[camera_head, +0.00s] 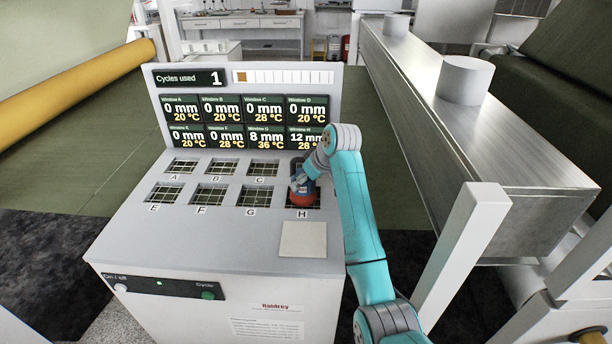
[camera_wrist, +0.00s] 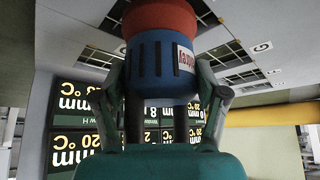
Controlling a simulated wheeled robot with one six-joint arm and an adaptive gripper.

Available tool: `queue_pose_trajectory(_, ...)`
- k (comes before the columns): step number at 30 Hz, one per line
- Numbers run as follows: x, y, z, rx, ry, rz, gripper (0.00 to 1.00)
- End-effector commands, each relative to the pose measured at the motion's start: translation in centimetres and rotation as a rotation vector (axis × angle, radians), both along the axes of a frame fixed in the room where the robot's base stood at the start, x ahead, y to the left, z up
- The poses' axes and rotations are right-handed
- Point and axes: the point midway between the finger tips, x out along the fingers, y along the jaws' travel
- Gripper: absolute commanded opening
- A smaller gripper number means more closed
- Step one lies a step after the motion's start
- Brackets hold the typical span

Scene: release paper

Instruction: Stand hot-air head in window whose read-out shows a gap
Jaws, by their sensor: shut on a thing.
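The hot-air head (camera_head: 302,199) has a red end and a blue body. It also shows in the wrist view (camera_wrist: 158,62). My gripper (camera_head: 300,184) is shut on its blue body and holds it red end down over window H (camera_head: 318,200). I cannot tell whether the red end touches the grid. The read-out board (camera_head: 240,106) gives 12 mm and 28 °C for window H, and 8 mm and 36 °C for window G (camera_head: 252,197). Windows A to F read 0 mm. The head partly covers window H, and my arm hides window D.
The bench (camera_head: 150,235) has a pale square pad (camera_head: 303,239) in front of window H. A front panel holds a green Cycle button (camera_head: 208,295). "Cycles used" shows 1. A long metal duct (camera_head: 480,135) and a white post (camera_head: 465,250) stand at the right.

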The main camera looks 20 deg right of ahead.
Motion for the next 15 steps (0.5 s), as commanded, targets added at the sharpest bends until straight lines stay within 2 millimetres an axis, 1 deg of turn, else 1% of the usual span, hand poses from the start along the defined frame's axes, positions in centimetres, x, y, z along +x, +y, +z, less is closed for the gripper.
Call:
queue_pose_trajectory(1,0.09,0.00,0.30,0.000,-0.005,0.000,0.03)
queue_pose_trajectory(8,0.06,0.01,0.00,0.001,-0.004,0.000,0.03)
queue_pose_trajectory(9,-0.01,0.00,-0.24,0.000,0.000,0.000,0.80)
queue_pose_trajectory(11,-0.01,0.01,-0.24,0.000,0.000,0.000,0.95)
queue_pose_trajectory(12,-0.01,0.00,-0.24,0.000,0.000,0.000,0.98)
queue_pose_trajectory(15,-0.01,0.01,-0.23,0.000,0.001,0.000,0.98)
